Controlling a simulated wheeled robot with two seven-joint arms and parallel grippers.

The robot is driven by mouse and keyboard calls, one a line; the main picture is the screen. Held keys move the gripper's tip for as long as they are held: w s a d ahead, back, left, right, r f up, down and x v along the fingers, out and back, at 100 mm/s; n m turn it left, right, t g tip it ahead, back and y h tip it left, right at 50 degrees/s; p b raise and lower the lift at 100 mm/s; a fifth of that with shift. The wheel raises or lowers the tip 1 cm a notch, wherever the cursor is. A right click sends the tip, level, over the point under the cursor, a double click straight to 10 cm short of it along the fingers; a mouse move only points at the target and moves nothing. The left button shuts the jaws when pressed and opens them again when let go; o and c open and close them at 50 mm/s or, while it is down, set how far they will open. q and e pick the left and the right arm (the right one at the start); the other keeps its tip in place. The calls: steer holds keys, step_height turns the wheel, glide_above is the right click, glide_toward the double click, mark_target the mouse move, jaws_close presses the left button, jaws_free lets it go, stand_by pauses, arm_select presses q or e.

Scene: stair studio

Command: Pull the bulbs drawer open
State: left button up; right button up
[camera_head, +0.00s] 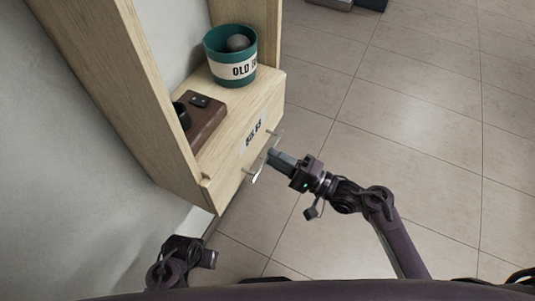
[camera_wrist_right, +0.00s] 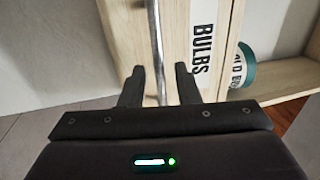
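The bulbs drawer (camera_head: 228,180) is the pale wood front at the bottom of the shelf unit, with a white "BULBS" label (camera_head: 253,134). It looks shut, flush with the unit. A metal bar handle (camera_head: 256,171) stands out from its front; it also shows in the right wrist view (camera_wrist_right: 155,30). My right gripper (camera_head: 272,155) is at the handle. In the right wrist view its two fingers (camera_wrist_right: 160,75) are apart, one on each side of the bar, with gaps visible. My left gripper (camera_head: 207,258) is low at the left, away from the drawer; its fingers are unclear.
A teal pot (camera_head: 229,66) with a lettered white band holds a grey ball on the shelf above the drawer. A brown box (camera_head: 203,122) with dark items lies beside it. A white wall (camera_head: 60,150) is at left. Tiled floor (camera_head: 430,120) at right is clear.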

steer(key=shift+x, duration=1.35)
jaws_close()
